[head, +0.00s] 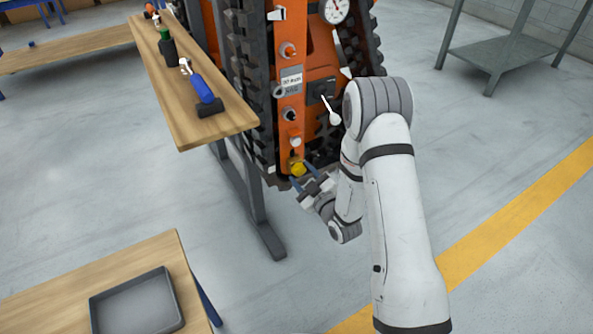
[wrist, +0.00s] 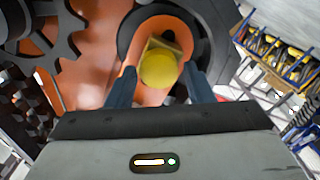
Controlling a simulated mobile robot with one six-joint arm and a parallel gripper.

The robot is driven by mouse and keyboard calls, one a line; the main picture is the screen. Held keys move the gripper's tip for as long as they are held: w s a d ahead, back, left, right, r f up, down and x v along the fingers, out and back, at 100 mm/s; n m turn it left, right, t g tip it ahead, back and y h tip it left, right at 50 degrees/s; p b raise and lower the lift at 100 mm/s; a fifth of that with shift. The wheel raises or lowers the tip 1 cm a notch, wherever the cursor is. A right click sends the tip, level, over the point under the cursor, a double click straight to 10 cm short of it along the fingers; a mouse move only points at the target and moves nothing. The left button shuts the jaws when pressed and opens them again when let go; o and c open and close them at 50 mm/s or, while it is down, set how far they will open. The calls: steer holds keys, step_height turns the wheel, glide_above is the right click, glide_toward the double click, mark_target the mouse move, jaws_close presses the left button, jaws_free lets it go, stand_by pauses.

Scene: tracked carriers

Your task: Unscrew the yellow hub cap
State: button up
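The yellow hub cap (head: 298,169) sits low on the orange carrier (head: 322,52), near the floor. In the wrist view the yellow hub cap (wrist: 158,71) is round, with a yellowish angular piece right behind it and a dark ring around the hub. My gripper (head: 303,177) is just in front of the cap. In the wrist view the blue fingers of my gripper (wrist: 160,84) are apart, one on each side of the cap, with gaps showing. The gripper is open and holds nothing.
Black tracks (head: 246,70) flank the orange panel, which carries knobs, a gauge (head: 335,11) and a white-tipped lever (head: 331,110). A wooden bench (head: 181,105) with bottles and tools stands close at left. A grey tray (head: 137,300) lies on a front table.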

steer(key=c, duration=0.4)
steer(key=shift+f, duration=0.1)
steer(key=shift+c, duration=0.2)
steer(key=n+b, duration=0.2)
steer(key=b, duration=0.1)
steer(key=shift+f, duration=0.35)
steer(key=n+b, duration=0.6)
steer(key=b, duration=0.1)
steer(key=shift+r+n+b, duration=0.3)
steer(key=shift+n+b, duration=0.4)
steer(key=shift+n, duration=0.1)
steer(key=shift+r, duration=0.15)
